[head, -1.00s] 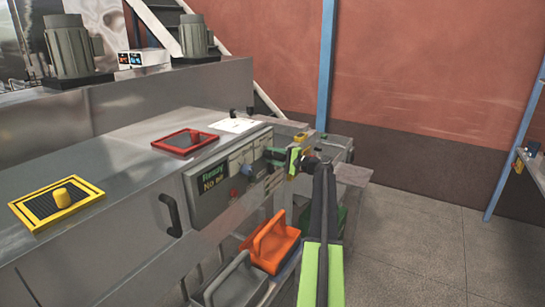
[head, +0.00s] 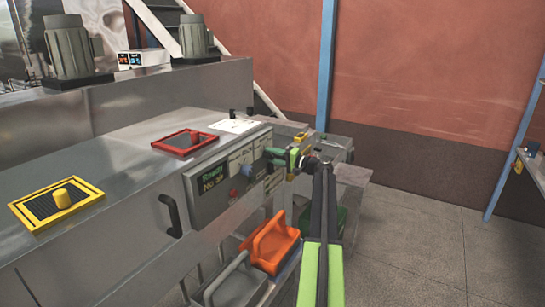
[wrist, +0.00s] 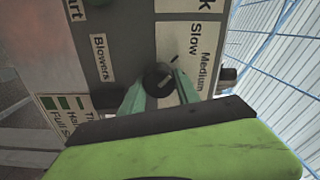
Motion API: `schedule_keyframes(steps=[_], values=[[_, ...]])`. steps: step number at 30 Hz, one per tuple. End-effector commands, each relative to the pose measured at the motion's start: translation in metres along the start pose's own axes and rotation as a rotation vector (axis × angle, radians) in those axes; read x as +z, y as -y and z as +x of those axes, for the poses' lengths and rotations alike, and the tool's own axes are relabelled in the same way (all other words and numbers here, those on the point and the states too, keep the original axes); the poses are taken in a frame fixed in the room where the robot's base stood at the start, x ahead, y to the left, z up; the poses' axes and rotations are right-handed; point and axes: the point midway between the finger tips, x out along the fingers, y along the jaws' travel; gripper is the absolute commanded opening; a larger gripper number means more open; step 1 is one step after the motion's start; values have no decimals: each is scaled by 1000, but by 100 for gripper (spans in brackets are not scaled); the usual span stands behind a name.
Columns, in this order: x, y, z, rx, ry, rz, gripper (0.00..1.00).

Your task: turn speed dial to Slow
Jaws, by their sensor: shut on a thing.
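The speed dial (wrist: 158,77) is a round black knob on the grey panel in the wrist view. It sits below the printed words Slow (wrist: 194,38) and Medium (wrist: 208,70). A pale mark shows on the knob, but I cannot tell which setting it points to. My gripper (wrist: 160,88) is shut on the dial, with one green finger on each side of it. In the head view my gripper (head: 272,155) is at the right end of the control panel (head: 205,200), and it hides the dial there.
A Blowers label (wrist: 101,58) lies left of the dial, and a dark part (wrist: 228,74) sticks out at the right. In the head view an orange handled part (head: 272,243) lies below the panel. The floor at the right is clear.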

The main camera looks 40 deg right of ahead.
Motion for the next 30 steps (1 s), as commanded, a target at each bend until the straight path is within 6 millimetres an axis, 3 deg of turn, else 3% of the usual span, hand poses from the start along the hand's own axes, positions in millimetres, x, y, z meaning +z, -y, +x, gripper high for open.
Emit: schedule_keyframes(steps=[7, 8, 12, 23, 26, 30], values=[[0, 0, 0, 1, 1, -2, 0], [0, 0, 0, 1, 1, -2, 41], [0, 0, 0, 1, 1, -1, 59], [0, 0, -6, 1, -1, 0, 59], [0, 0, -22, 1, -1, 0, 59], [1, 0, -59, 1, -3, 0, 59]])
